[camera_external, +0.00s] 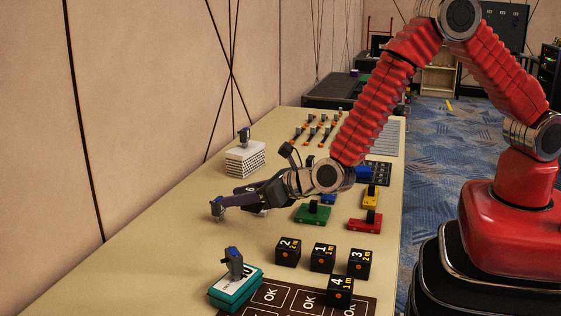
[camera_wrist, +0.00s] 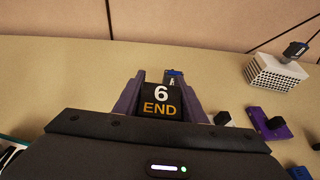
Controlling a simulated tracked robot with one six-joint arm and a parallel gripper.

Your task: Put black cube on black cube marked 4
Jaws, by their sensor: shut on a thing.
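My gripper (camera_wrist: 162,98) is shut on a black cube (camera_wrist: 160,108) marked "6 END", held between its purple fingers in the wrist view. The black cube marked 4 (camera_external: 340,291) sits at the front, on or at the edge of a brown mat. Behind it are the black cubes marked 1 (camera_external: 323,257), 2 (camera_external: 288,252) and 3 (camera_external: 359,263).
A teal-and-white block with a grey-blue knob (camera_external: 236,284) stands front left by the brown mat (camera_external: 268,296). A white stack (camera_external: 245,160) is farther back. Green (camera_external: 313,214), yellow (camera_external: 370,197) and red (camera_external: 365,222) pieces lie right of my gripper. The left table strip is clear.

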